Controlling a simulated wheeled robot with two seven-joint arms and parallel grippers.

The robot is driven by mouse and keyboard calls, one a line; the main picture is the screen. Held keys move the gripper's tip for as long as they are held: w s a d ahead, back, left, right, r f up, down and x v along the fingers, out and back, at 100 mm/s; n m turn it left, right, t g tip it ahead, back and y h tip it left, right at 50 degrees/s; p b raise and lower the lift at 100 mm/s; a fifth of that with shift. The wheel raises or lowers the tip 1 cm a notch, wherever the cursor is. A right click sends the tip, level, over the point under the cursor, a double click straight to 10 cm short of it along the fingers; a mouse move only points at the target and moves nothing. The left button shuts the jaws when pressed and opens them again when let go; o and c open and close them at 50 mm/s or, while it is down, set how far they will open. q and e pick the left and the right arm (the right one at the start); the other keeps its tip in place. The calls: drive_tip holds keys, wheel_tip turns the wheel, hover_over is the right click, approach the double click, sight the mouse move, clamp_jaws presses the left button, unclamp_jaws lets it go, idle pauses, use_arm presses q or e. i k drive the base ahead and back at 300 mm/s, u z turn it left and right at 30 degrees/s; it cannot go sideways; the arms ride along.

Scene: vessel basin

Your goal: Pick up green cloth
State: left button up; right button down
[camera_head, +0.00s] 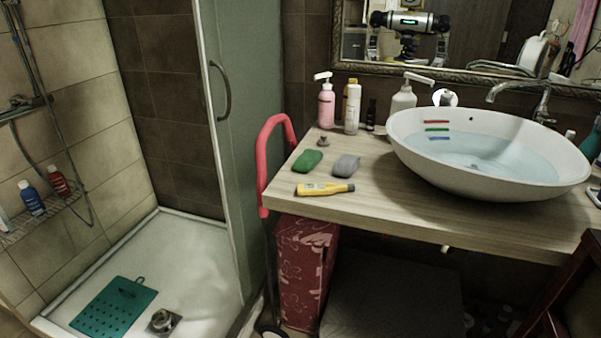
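A green folded cloth-like item (307,161) lies on the left part of the wooden counter (385,205). A grey item (346,165) of similar size lies just to its right, with a small gap between them. A yellow tube (325,189) lies in front of both, near the counter's front edge. Nothing covers the green item. Neither of my grippers shows directly in the head view. The mirror (480,30) reflects part of a robot, too small to tell finger states.
A white basin (440,175) with water fills the counter's right. A pink pump bottle (326,105), a white bottle (352,108) and others stand behind. A red-handled trolley (264,165) stands at the counter's left end. A green mat (113,308) lies in the shower.

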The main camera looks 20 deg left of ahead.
sight(308, 160)
drive_tip(key=u, duration=1)
drive_tip(key=i, duration=0.65)
drive_tip(key=z, duration=1.35)
